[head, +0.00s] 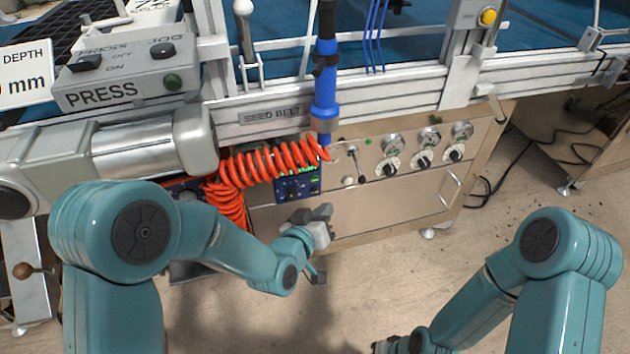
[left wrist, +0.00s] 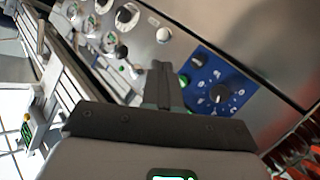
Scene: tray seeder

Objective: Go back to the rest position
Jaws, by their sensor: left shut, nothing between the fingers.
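My teal left arm reaches in from the left in the head view. Its left gripper (head: 323,213) is in front of the steel control cabinet (head: 390,205), below the blue control box. In the left wrist view the fingers of the left gripper (left wrist: 162,72) are together, with nothing between them. They point toward the cabinet front with its knobs and gauges. My right arm comes in from the lower right. Only part of its right gripper (head: 383,346) shows at the bottom edge, so its fingers cannot be made out.
A blue control box (head: 298,188) and coiled orange hose (head: 250,165) are close to the left gripper. A blue tool (head: 325,95) hangs above them. The PRESS box (head: 125,75) stands at upper left. Open floor (head: 400,285) lies between the arms.

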